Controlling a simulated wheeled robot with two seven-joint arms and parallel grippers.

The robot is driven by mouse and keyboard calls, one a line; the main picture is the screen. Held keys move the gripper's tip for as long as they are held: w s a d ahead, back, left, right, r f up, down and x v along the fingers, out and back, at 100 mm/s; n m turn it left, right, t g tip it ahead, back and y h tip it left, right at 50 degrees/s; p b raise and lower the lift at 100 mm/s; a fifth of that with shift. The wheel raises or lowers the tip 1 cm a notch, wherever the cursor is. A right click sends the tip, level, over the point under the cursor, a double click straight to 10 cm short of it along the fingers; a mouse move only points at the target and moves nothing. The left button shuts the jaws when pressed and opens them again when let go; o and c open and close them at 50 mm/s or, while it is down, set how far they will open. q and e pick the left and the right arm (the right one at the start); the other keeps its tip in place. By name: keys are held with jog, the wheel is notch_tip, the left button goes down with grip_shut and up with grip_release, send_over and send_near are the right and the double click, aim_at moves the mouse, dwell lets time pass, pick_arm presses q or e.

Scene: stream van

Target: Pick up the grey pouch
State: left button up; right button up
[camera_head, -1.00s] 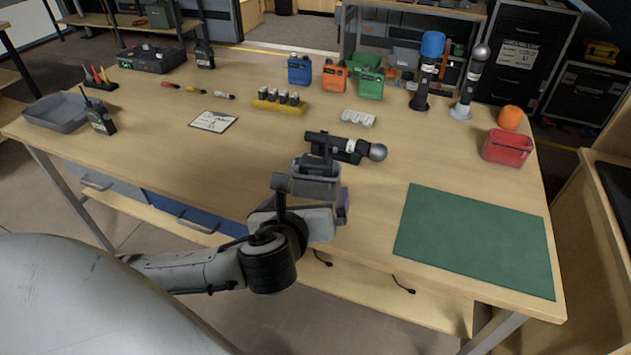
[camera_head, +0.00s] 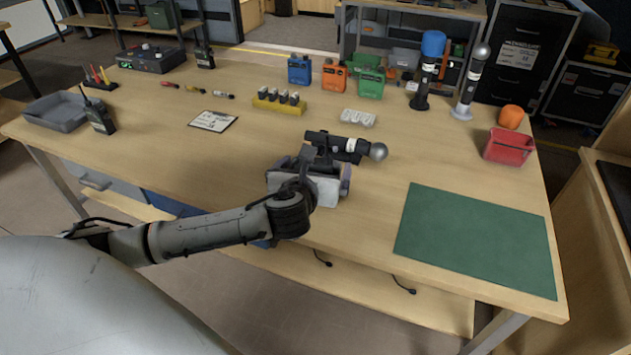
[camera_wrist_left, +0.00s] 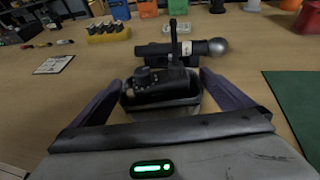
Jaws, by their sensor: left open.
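The grey pouch (camera_wrist_left: 165,112) stands on the bench and shows low in the middle of the left wrist view. A black device with a stubby antenna (camera_wrist_left: 160,82) sits in its top. My left gripper (camera_head: 316,168) is open, with one purple finger on each side of the pouch in the wrist view (camera_wrist_left: 165,85). I cannot tell whether the fingers touch it. In the head view my gripper hides most of the pouch. A black microphone with a silver ball head (camera_head: 345,147) lies just behind it. My right gripper is not in view.
A green mat (camera_head: 475,240) and a red bin (camera_head: 508,150) are to the right. White cells (camera_head: 358,118), a yellow battery block (camera_head: 279,105) and coloured boxes stand farther back. A card (camera_head: 213,121) lies to the left. The bench between the card and gripper is clear.

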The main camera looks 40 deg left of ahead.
pick_arm(q)
jog(key=c, duration=0.8)
jog(key=shift+w, duration=0.1)
jog(key=shift+r, duration=0.15)
